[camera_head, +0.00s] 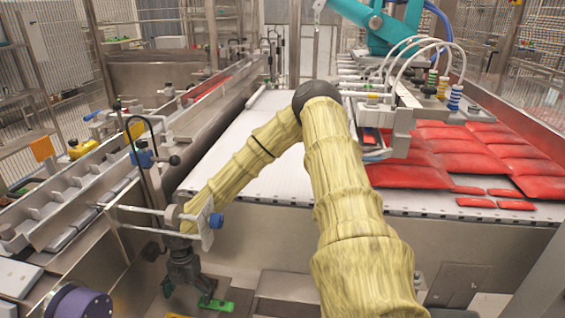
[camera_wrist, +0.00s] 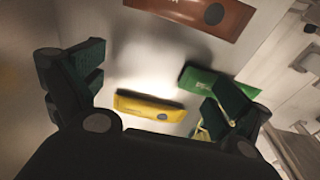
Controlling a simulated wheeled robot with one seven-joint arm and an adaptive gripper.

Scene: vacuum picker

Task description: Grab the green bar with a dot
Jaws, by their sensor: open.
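A green bar (camera_wrist: 200,78) lies on a pale surface right of centre in the wrist view. My right finger covers part of it, and I cannot make out a dot on the part that shows. It also shows in the head view (camera_head: 222,306), low and just right of my gripper (camera_head: 188,292). In the wrist view my gripper (camera_wrist: 157,85) is open, with its fingers wide apart and nothing held between them. A yellow bar (camera_wrist: 135,104) with a dark dot lies between the fingers, below them.
A brown bar (camera_wrist: 170,8) with a dark dot lies at the top of the wrist view. Metal fittings (camera_wrist: 305,60) line its right edge. In the head view, a white conveyor (camera_head: 240,150) carries red packs (camera_head: 470,145) at right. A metal rail frame (camera_head: 80,195) stands left of my arm.

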